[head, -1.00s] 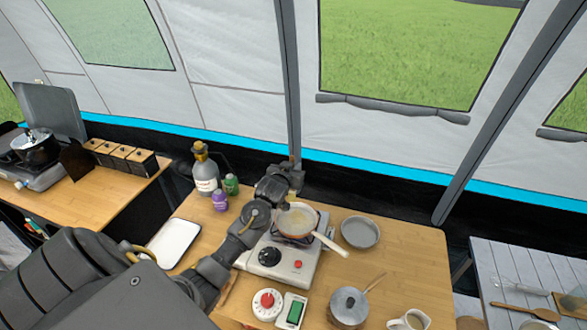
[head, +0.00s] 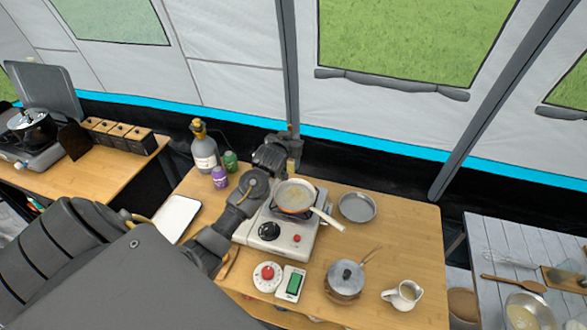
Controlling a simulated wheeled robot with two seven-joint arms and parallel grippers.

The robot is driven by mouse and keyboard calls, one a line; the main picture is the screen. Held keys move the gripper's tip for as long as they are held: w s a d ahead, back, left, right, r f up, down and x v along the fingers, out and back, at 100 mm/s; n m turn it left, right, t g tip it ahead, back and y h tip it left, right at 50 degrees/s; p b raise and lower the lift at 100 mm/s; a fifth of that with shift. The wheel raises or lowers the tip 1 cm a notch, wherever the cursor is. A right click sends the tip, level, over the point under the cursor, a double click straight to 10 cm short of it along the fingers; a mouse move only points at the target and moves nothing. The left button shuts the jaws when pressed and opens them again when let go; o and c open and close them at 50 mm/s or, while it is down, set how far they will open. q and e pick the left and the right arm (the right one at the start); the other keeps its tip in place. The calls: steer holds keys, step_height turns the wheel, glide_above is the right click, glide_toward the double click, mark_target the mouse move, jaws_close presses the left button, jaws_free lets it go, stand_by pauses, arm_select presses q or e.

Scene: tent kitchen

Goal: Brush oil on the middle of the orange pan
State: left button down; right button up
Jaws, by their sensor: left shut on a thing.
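The orange pan (head: 290,194) sits on the portable stove (head: 283,238), with its pale handle pointing to the lower right. Its inside is light with a yellowish patch. My left gripper (head: 294,150) is just beyond the pan's far edge in the picture, shut on what looks like the brush. I cannot tell whether the brush touches the pan. My right gripper is out of view.
A bottle (head: 205,154), a purple jar (head: 219,178) and a green jar (head: 230,161) stand at the back left. A white tray (head: 178,219) lies left.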

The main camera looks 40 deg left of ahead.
arm_select(q)
steer(key=shift+f, duration=0.1)
steer(key=shift+s+a+f+n+t+b, duration=0.9)
steer(key=shift+s+t+b, duration=0.95)
steer(key=shift+s, duration=2.65)
steer(key=shift+y, duration=0.4)
step_height(320, 180, down, 6)
steer(key=b, duration=0.5)
steer(key=shift+d+r+b, duration=0.1)
steer(key=shift+r+b, duration=0.1)
steer(key=shift+b, duration=0.1)
steer(key=shift+f+b, duration=0.5)
steer(key=shift+f, duration=0.35)
steer(key=shift+r, duration=0.1)
steer(key=shift+s+d+p, duration=0.25)
steer(key=shift+d+p, duration=0.25)
steer(key=shift+d, duration=0.6)
steer(key=shift+s+d+p, duration=0.2)
steer(key=shift+d+p, duration=0.25)
steer(key=shift+d, duration=0.6)
